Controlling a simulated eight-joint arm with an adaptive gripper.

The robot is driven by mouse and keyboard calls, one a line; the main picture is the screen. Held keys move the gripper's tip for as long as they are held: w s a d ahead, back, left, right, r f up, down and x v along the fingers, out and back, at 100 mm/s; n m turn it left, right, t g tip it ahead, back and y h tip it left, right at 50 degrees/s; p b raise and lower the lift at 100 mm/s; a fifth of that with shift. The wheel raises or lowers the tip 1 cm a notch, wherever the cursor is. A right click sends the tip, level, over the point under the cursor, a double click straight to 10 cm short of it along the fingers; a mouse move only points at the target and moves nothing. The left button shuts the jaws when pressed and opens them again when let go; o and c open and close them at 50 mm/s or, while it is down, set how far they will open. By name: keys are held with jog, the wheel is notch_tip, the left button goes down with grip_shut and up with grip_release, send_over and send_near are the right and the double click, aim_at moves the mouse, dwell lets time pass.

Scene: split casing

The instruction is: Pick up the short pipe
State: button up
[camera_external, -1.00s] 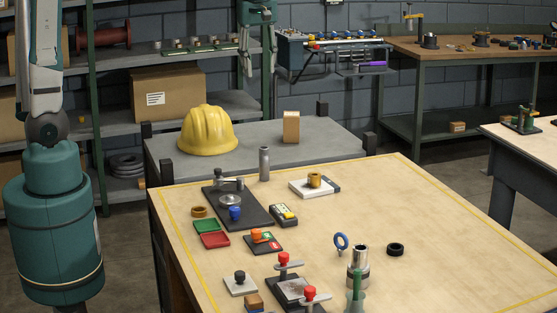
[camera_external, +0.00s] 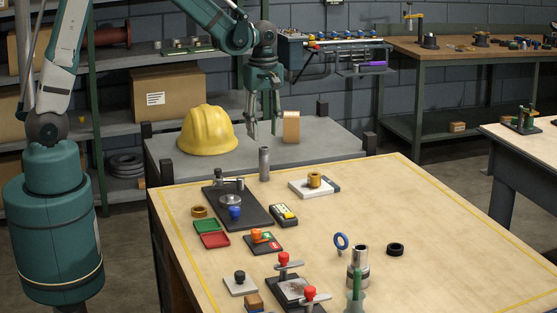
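A short grey metal pipe (camera_external: 264,163) stands upright near the back edge of the wooden-topped table (camera_external: 440,235). My gripper (camera_external: 264,131) hangs above it in the picture, pointing down. Its two fingers are spread apart with nothing between them, and the fingertips are apart from the pipe's top. A second metal cylinder (camera_external: 358,267), wider at its lower part, stands at the front of the same table.
A yellow hard hat (camera_external: 208,130) and a small tan box (camera_external: 291,127) are on the grey bench behind. A dark plate with a clamp (camera_external: 237,206) lies just left of the pipe. A white block with a brass ring (camera_external: 314,184) is to its right.

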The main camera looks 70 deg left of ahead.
send_over(264, 168)
jog(key=a, duration=0.1)
notch_tip(264, 168, down, 6)
jog(key=shift+w+a, duration=0.2)
jog(key=shift+w, duration=0.05)
jog(key=shift+f, duration=1.25)
jog(key=shift+f, duration=0.2)
jog(key=shift+f, duration=2.45)
jog(key=c, duration=1.2)
jog(key=shift+r, duration=0.1)
